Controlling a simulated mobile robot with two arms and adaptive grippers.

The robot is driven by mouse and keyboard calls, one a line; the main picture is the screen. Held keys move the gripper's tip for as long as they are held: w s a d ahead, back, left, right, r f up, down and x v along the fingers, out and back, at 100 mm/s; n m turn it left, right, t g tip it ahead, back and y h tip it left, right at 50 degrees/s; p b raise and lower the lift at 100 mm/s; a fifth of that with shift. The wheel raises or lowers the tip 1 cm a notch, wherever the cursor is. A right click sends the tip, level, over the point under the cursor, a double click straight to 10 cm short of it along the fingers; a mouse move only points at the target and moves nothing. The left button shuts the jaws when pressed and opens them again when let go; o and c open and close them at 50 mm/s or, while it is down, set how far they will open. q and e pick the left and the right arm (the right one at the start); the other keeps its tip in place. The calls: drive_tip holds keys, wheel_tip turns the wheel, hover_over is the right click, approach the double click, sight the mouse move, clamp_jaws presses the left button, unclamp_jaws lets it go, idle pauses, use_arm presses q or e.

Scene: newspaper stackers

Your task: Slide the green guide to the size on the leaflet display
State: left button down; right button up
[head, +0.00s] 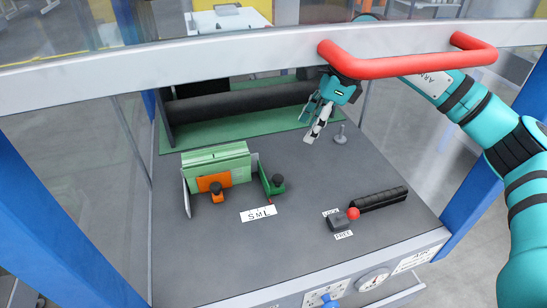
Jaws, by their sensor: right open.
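The green guide (269,182) with a dark knob stands on the grey deck, at the right of a stack of green leaflets (218,161). A white S M L scale (258,214) lies in front of it. A thin red mark at the guide's foot is near the right part of the scale; I cannot tell the exact letter. I cannot make out a leaflet display showing a size. My right gripper (314,134) is open and empty, inside the machine behind and right of the green guide, apart from it. My left gripper is out of view.
An orange guide (214,183) stands before the leaflets. A red-knobbed lever (352,214) sits between LOCK and FREE labels, beside a black ribbed roll (379,199). A red handle (410,66) on the raised frame is close to my right arm. A small grey post (340,138) stands near the gripper.

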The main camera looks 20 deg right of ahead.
sight(278, 177)
drive_tip(key=p+x, duration=0.1)
drive_tip(key=x, duration=1.5)
drive_tip(key=shift+s+a+f, duration=0.15)
drive_tip(key=shift+a+f, duration=0.05)
drive_tip(key=shift+f, duration=0.05)
drive_tip(key=shift+a+f, duration=0.1)
drive_tip(key=shift+f, duration=0.2)
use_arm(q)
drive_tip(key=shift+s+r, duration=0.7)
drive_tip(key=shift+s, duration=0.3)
use_arm(e)
drive_tip(key=shift+c, duration=0.3)
clamp_jaws()
